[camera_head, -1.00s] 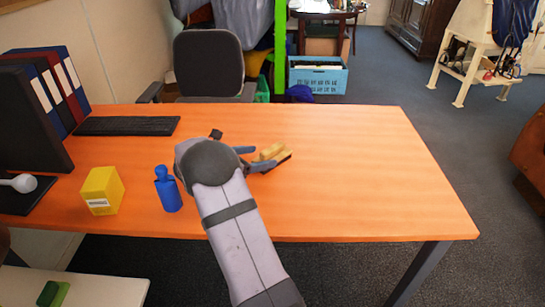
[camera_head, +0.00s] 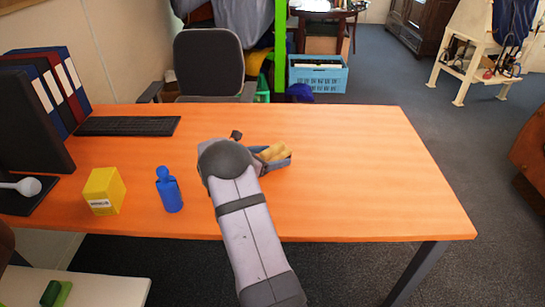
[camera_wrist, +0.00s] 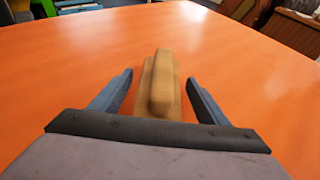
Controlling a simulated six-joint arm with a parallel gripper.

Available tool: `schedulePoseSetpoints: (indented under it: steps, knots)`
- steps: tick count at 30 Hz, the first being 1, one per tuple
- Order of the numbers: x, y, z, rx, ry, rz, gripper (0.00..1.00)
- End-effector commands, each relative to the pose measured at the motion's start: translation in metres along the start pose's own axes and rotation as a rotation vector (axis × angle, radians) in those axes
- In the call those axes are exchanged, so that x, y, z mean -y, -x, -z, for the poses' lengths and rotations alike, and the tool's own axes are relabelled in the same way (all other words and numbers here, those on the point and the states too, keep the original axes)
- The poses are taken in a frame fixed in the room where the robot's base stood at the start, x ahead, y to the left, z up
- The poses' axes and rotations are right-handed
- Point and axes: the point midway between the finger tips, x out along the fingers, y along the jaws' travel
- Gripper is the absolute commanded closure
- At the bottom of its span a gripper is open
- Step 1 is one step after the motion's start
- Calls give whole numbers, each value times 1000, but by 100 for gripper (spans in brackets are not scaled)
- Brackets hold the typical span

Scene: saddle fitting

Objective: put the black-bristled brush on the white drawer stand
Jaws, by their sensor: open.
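A tan wooden brush (camera_head: 273,152) lies on the orange desk, partly hidden by my arm in the head view. In the wrist view the brush (camera_wrist: 163,85) points away from me, its raised handle block on top; its bristles cannot be made out. My gripper (camera_wrist: 160,78) is open, with one blue-grey finger on each side of the brush and gaps between. In the head view my gripper (camera_head: 276,155) is at the brush, over the middle of the desk. The white drawer stand (camera_head: 110,290) is at the lower left, only its top partly in view.
A green object (camera_head: 56,293) lies on the white stand. A yellow box (camera_head: 104,191) and a blue figure-shaped object (camera_head: 169,190) stand on the desk left of my arm. A keyboard (camera_head: 128,126), binders and a monitor are farther left. The desk's right side is clear.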

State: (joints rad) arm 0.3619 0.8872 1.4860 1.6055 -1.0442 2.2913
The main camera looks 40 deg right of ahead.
Motion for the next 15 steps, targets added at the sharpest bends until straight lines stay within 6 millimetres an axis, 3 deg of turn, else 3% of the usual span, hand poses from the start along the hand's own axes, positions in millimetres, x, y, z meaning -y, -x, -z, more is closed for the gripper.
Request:
schedulePoseSetpoints:
  steps: [2,7,9,15]
  knots:
    - [0,0,0,0,0,0,34]
    - [0,0,0,0,0,0,74]
    - [0,0,0,1,-1,0,83]
    - [0,1,-1,1,-1,0,83]
